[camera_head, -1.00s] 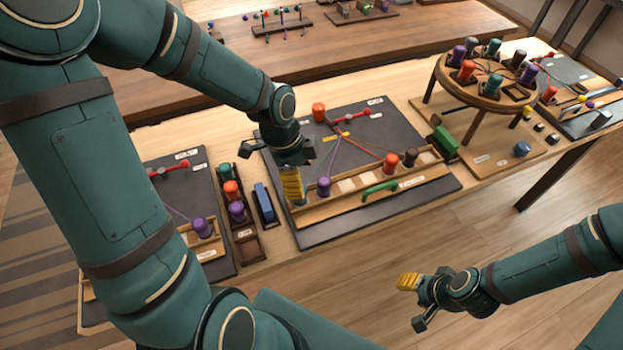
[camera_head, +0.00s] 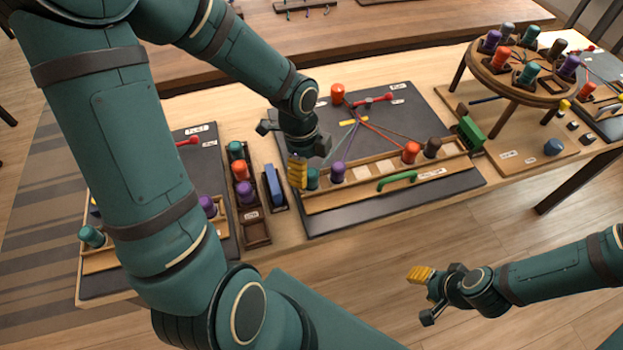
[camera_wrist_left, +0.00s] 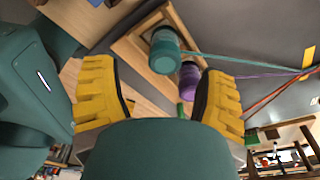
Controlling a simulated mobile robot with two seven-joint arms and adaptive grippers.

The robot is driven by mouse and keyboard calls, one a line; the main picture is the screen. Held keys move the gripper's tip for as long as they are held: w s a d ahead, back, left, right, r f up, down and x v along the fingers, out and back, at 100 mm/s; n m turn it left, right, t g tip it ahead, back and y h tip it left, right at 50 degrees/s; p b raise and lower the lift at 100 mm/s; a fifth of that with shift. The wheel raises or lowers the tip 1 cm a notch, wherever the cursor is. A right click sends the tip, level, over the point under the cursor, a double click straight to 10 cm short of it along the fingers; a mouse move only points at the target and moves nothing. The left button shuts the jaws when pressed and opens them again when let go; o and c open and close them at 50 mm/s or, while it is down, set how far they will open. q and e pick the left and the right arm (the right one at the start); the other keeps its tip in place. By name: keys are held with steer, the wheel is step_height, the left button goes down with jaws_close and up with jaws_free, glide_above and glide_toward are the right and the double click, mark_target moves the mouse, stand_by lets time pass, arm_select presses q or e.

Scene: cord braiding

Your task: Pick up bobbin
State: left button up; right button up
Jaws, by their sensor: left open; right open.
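My left gripper (camera_head: 297,172) is open above the left end of the wooden bobbin rail (camera_head: 352,194) on the dark central mat. In the left wrist view its two yellow fingers (camera_wrist_left: 157,95) stand apart with no bobbin between them. A teal bobbin (camera_head: 312,179) stands at the rail's left end, close beside the fingers; it also shows beyond them in the wrist view (camera_wrist_left: 165,52). A purple bobbin (camera_head: 338,172) stands to its right. An orange bobbin (camera_head: 411,153) and a dark brown bobbin (camera_head: 432,148) stand further right. My right gripper (camera_head: 424,295) is open and empty over the floor.
A green handle (camera_head: 397,181) lies at the rail's front. A blue block (camera_head: 274,186) and a dark bobbin holder (camera_head: 256,232) sit left of the mat. A round raised stand (camera_head: 520,92) with several bobbins stands right.

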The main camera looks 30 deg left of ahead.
mark_target(311, 173)
arm_select(q)
steer(key=f, duration=0.1)
steer(key=f+b, duration=0.1)
steer(key=f, duration=0.1)
steer(key=f+b, duration=0.1)
steer(key=f, duration=0.1)
steer(key=shift+w+d, duration=0.3)
steer(key=shift+r, duration=0.1)
jaws_close()
